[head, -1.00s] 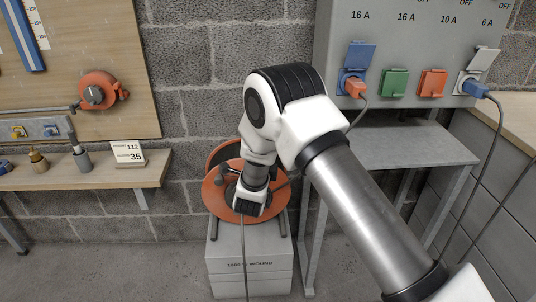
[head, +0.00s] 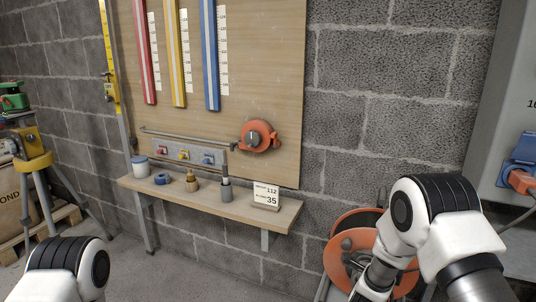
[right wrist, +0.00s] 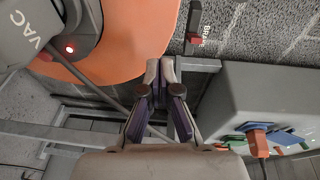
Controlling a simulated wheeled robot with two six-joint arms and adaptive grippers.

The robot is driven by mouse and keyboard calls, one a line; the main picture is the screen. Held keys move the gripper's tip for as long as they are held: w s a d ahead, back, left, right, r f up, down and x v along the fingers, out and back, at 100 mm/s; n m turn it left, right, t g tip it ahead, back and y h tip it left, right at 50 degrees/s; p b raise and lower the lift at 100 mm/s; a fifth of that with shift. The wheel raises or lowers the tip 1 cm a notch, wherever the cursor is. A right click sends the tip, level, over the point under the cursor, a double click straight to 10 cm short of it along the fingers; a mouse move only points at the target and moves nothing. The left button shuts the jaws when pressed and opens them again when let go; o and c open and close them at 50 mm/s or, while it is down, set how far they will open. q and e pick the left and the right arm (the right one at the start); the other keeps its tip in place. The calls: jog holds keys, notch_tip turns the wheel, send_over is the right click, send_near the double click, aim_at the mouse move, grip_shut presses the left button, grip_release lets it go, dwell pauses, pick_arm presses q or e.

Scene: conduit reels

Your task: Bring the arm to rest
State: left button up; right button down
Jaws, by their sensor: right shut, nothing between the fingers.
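My right arm (head: 440,225) is bent at the right of the head view, in front of an orange reel (head: 338,262). Its gripper cannot be made out in the head view. In the right wrist view my right gripper (right wrist: 160,70) is shut and empty, with its fingertips together. The orange reel disc (right wrist: 125,35) lies just beyond the fingertips there; I cannot tell whether they touch. A link of my left arm (head: 65,270) shows at the bottom left of the head view. My left gripper is out of view.
A wooden shelf (head: 212,205) with small items and a card (head: 266,196) stands against the wall. A socket cabinet (head: 510,100) is at the right.

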jog(key=s+a+f+n+g+y, duration=0.1)
jog(key=s+f+n+y, duration=0.1)
jog(key=s+f, duration=0.35)
jog(key=s+a+f+n+g+y, duration=0.1)
jog(key=s+f+n+y, duration=0.15)
jog(key=f, duration=0.55)
jog(key=s+a+f+n+g+y, duration=0.35)
jog(key=s+f+n, duration=0.25)
jog(key=s, duration=0.5)
jog(key=s+a+f+n+g+y, duration=0.2)
jog(key=s+a+f+n+g, duration=0.3)
jog(key=s, duration=0.7)
jog(key=s+a+n+g+y, duration=0.2)
jog(key=s+a+n, duration=0.1)
jog(key=s+n, duration=0.65)
pick_arm(q)
notch_tip(320, 180, up, 27)
jog(key=p, duration=2.6)
jog(key=shift+f+p, duration=0.15)
jog(key=shift+p, duration=0.25)
pick_arm(e)
notch_tip(320, 180, up, 26)
pick_arm(q)
jog(key=shift+o, duration=0.2)
pick_arm(e)
jog(key=shift+a+r, duration=0.1)
